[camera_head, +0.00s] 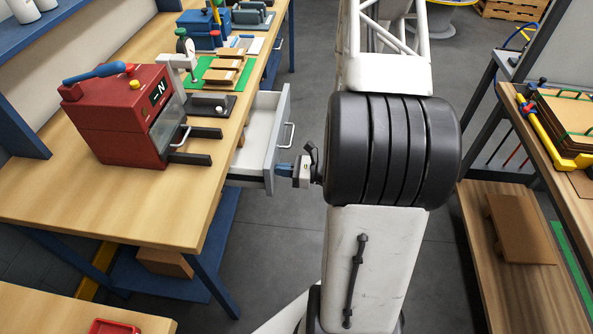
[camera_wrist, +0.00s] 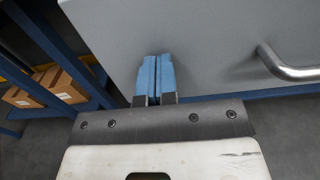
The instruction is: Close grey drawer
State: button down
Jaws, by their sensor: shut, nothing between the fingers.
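The grey drawer (camera_head: 265,160) under the wooden workbench is pulled out, with its pale inside showing. Its front also fills the upper part of the wrist view (camera_wrist: 200,40). A metal bar handle (camera_wrist: 285,68) is on the drawer front, to the right of my gripper in the wrist view. My gripper (camera_wrist: 154,62) is shut, its blue fingers side by side and empty. In the head view my gripper (camera_head: 282,169) is at the drawer front, below the handle. The fingertips are at or very near the front panel; I cannot tell whether they touch.
The workbench (camera_head: 120,215) holds a red machine (camera_head: 122,115) and a green board (camera_head: 220,72) above the drawer. Blue bench legs (camera_wrist: 75,65) and cardboard boxes (camera_wrist: 62,85) are left of my gripper. Grey floor (camera_head: 270,240) is clear in front of the bench. A second table (camera_head: 560,150) stands right.

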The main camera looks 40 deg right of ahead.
send_over(237, 164)
jog(key=s+a, duration=0.2)
jog(key=s, duration=0.3)
jog(key=shift+w+d, duration=0.1)
jog(key=shift+d, duration=0.05)
jog(key=shift+w, duration=0.15)
jog(key=shift+w+a+r, duration=0.1)
jog(key=shift+w+a, duration=0.05)
jog(key=shift+a, duration=0.05)
jog(key=shift+d, duration=0.15)
jog(key=v, duration=1.4)
jog(key=shift+s, duration=0.35)
dwell(0.5)
